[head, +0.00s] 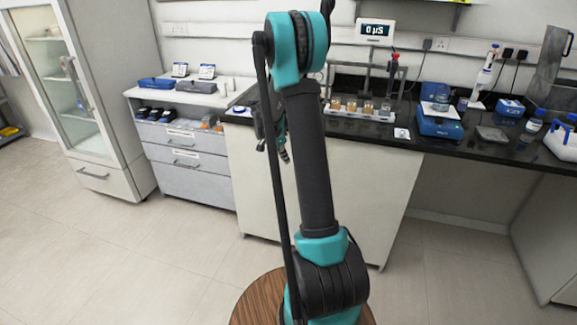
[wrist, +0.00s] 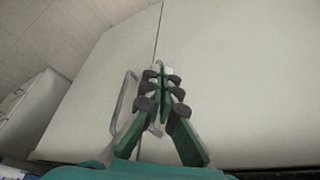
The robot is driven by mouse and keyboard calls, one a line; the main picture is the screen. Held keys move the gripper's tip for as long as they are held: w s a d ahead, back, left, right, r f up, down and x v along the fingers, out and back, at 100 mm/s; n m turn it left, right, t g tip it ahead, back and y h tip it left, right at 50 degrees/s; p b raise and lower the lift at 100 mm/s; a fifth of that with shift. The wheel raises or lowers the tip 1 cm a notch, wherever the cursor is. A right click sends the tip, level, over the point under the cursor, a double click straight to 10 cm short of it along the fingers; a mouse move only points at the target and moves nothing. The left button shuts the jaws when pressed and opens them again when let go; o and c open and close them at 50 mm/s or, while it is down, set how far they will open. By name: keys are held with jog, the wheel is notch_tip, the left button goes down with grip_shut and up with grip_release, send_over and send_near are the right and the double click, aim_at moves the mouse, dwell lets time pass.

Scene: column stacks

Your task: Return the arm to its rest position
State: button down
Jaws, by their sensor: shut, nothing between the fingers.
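My arm rises upright through the middle of the head view, teal and black, and bends over at the top. My gripper (head: 284,154) hangs partly behind the arm in the head view, in front of the bench cabinet. In the wrist view my gripper (wrist: 161,72) is shut and empty, with its fingertips together. It points toward the pale cabinet front (wrist: 230,80).
A black-topped bench (head: 455,140) runs behind the arm. It carries a blue scale (head: 440,125), a rack of small jars (head: 360,112) and several bottles. A glass-door cabinet (head: 80,90) stands at the left. The floor (head: 130,255) at the front left is clear.

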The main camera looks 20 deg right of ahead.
jog(key=s+a+r+n+t+y, duration=0.1)
jog(key=s+a+r+n, duration=0.25)
jog(key=s, duration=0.55)
jog(key=s+a+r+n+t+y, duration=0.1)
jog(key=s+a+r+n, duration=0.25)
jog(key=s, duration=0.45)
jog(key=s+a+f+n, duration=0.1)
jog(key=s+n, duration=0.1)
jog(key=s, duration=0.3)
jog(key=s+a+f+n+y, duration=0.1)
jog(key=s+a+n, duration=0.1)
jog(key=s, duration=0.4)
jog(key=s+a+f+n+t+y, duration=0.1)
jog(key=s+a+n, duration=0.1)
jog(key=s+n, duration=0.2)
jog(key=shift+s+a+f, duration=0.15)
jog(key=shift+s+f, duration=0.25)
jog(key=shift+s, duration=0.8)
